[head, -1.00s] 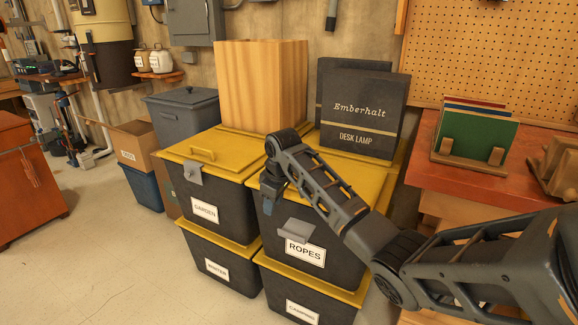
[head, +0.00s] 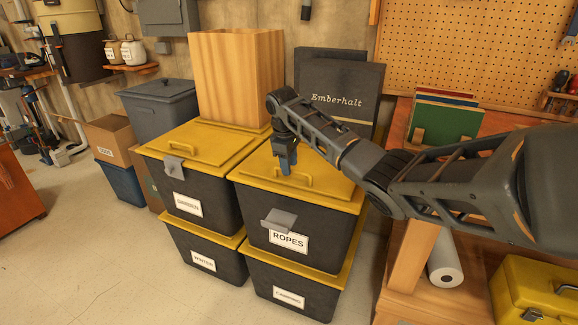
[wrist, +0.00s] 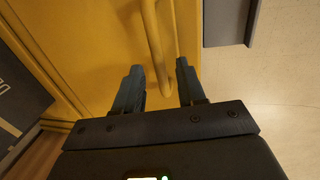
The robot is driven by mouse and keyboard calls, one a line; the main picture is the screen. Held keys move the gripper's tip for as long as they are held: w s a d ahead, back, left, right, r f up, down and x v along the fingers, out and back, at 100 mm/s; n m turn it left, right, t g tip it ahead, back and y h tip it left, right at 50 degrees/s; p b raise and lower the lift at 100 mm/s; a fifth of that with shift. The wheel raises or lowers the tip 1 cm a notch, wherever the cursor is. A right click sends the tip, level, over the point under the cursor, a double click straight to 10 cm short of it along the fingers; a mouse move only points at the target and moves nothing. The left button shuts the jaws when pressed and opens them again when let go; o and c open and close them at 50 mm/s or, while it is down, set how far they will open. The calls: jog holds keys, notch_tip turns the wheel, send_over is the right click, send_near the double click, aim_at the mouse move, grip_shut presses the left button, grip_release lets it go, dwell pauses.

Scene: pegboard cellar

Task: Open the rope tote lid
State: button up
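The rope tote (head: 325,242) is a black bin with a ROPES label and a yellow lid (head: 325,192), which lies shut. A yellow bar handle (head: 300,183) stands on the lid. The grey latch (head: 279,220) at the front sticks outward. My gripper (head: 286,168) points down just over the lid at the handle. In the wrist view my gripper (wrist: 160,82) is open, and the handle (wrist: 154,40) runs into the gap between the fingers. Neither finger is clearly pressed on it.
A black Emberhalt box (head: 338,97) stands behind the handle on the tote's back part. The garden tote (head: 182,190) with a tall wooden box (head: 238,80) is to the left. A workbench (head: 480,130) is at right. The floor (head: 90,255) in front is clear.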

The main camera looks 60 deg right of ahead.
jog(key=shift+d+f, duration=0.1)
jog(key=shift+f, duration=0.35)
jog(key=shift+c, duration=0.2)
grip_shut()
